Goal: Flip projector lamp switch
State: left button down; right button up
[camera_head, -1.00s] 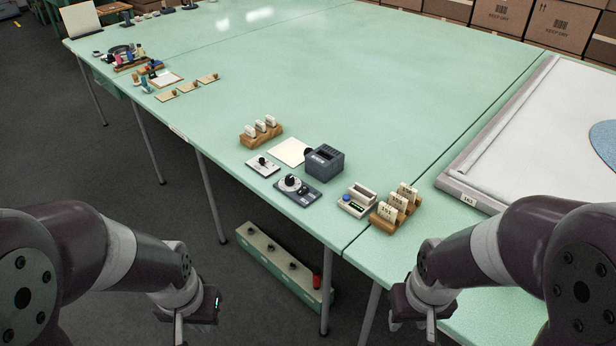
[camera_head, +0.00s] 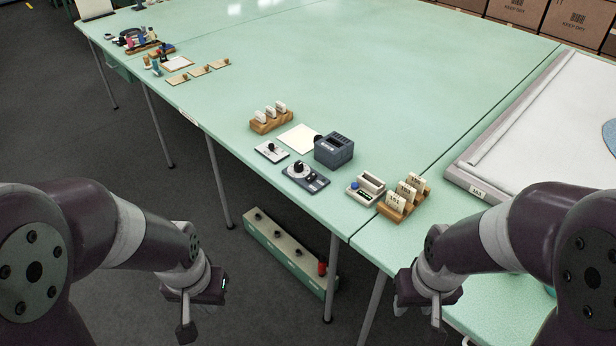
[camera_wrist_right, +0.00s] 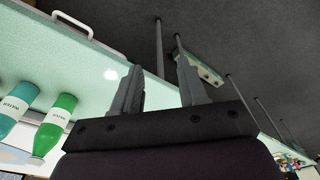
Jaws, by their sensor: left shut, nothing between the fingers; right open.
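A dark blue-grey box with a slotted top (camera_head: 334,151), which looks like the projector, stands on the green table near its front edge. A small pale plate with a dark knob or lever (camera_head: 271,151) lies to its left. A grey control panel with a round dial (camera_head: 305,177) lies in front of the box. I cannot tell which part is the lamp switch. My left gripper (camera_head: 186,322) is shut and empty, low in front of the table. My right gripper (camera_head: 436,310) is open and empty, low at the right; its spread fingers show in the right wrist view (camera_wrist_right: 158,82).
A blue-buttoned device (camera_head: 366,190) and a wooden rack of cards (camera_head: 404,202) stand right of the panel. A wooden block with white tags (camera_head: 271,120) stands behind. A long box with knobs (camera_head: 290,250) lies below the table. Bottles (camera_wrist_right: 52,125) show in the wrist view.

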aim_at(313, 176)
jog(key=i+j+z, duration=0.5)
jog(key=i+j, duration=0.35)
jog(key=i+j+z, duration=0.2)
jog(key=i+j, duration=0.15)
jog(key=j, duration=0.15)
jog(key=i+j+z, duration=0.25)
jog(key=j, duration=0.35)
jog(key=i, duration=0.1)
